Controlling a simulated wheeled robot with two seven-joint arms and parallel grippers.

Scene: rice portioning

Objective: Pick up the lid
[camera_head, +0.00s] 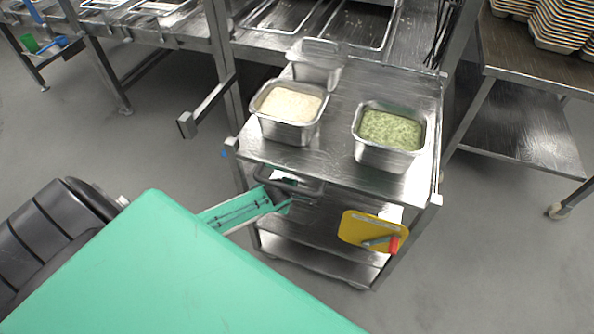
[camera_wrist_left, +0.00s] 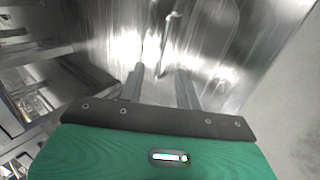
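A dark metal piece with a rounded rim (camera_head: 290,183), which looks like the lid, shows just under the front edge of the cart top in the head view. It is partly hidden by that edge and by my left gripper. My left gripper (camera_head: 284,205) is at its near side, below the cart top. In the left wrist view its two fingers (camera_wrist_left: 160,70) stand apart in front of a shiny steel surface, with a thin upright shape between and beyond them. I cannot tell whether they touch it. My right gripper is not in view.
The steel cart top (camera_head: 335,150) holds a pan of white rice (camera_head: 290,105), a pan of green rice (camera_head: 388,133) and an empty-looking pan (camera_head: 316,65) behind. A yellow board (camera_head: 372,232) with a red-ended item hangs at the cart's front. A lower shelf (camera_head: 315,258) lies beneath.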

